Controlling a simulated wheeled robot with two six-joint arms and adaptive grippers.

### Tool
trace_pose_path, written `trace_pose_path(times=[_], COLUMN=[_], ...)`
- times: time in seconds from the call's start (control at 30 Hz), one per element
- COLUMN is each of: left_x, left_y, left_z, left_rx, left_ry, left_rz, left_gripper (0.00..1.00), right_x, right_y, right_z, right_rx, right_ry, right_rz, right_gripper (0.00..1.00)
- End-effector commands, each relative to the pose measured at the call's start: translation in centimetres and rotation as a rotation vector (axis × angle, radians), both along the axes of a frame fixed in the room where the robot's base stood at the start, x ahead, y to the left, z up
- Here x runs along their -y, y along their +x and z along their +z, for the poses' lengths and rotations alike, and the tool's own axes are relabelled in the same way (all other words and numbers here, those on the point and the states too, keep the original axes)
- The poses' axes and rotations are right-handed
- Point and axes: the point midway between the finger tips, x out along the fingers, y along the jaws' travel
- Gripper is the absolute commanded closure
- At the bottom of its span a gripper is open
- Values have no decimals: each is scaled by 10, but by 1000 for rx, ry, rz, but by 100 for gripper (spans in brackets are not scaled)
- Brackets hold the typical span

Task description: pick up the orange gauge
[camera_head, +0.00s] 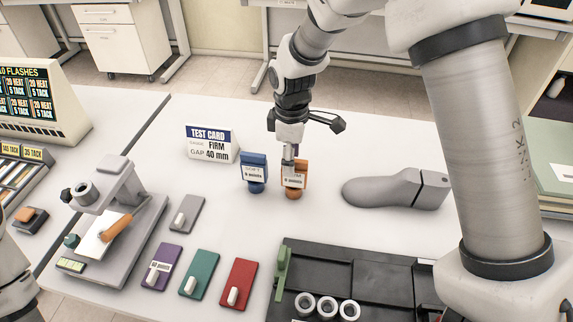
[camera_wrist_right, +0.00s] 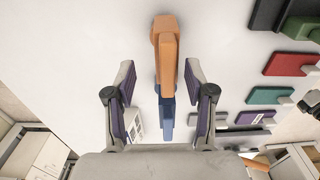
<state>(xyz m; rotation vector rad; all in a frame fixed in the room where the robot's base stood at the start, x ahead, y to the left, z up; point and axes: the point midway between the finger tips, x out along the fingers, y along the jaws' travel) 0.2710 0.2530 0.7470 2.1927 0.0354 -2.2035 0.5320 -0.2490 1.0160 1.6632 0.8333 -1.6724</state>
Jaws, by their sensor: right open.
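The orange gauge (camera_head: 295,189) stands upright on the white table in the head view, its upper part partly covered by my right gripper (camera_head: 289,154). In the right wrist view the orange gauge (camera_wrist_right: 165,50) shows between and beyond the two fingers of my right gripper (camera_wrist_right: 160,75). The fingers are spread, with a visible gap on each side of the gauge. A blue gauge (camera_head: 254,173) stands just left of the orange one; in the right wrist view the blue gauge (camera_wrist_right: 167,120) lies in line below it. My left gripper is not seen.
A test card (camera_head: 209,144) reading "FIRM" and "40 mm" stands behind left. A grey shoe last (camera_head: 385,189) lies right. A black tray (camera_head: 377,265) is in front. Purple (camera_head: 163,266), green (camera_head: 200,274), red (camera_head: 238,281) and grey (camera_head: 181,214) plates lie left, near a bench device (camera_head: 148,240).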

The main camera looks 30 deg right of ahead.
Motion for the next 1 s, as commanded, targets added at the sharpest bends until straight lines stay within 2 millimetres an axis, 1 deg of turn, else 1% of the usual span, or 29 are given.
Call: trace_pose_path(times=[0.17, 0.3, 0.4, 0.57, 0.67, 0.7, 0.73, 1.0], left_x=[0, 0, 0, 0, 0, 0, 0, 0], left_y=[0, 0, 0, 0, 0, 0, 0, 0], left_z=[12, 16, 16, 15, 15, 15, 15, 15], left_rx=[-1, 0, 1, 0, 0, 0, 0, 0], left_ry=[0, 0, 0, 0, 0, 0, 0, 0], left_rz=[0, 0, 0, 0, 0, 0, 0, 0], left_gripper=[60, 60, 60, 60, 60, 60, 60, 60], right_x=[2, 3, 3, 3, 3, 3, 3, 3], right_y=[-5, -7, -6, -6, -6, -6, -6, -6], right_z=[-23, -49, -56, -56, -56, -56, -56, -56], right_rx=[-4, -4, 1, 1, 1, 1, 1, 1], right_ry=[0, 0, -1, 0, 0, 0, 0, 0], right_rz=[-1, -1, 0, 0, 0, 0, 0, 0], right_gripper=[46, 46, 46, 46, 78, 92, 100, 100])
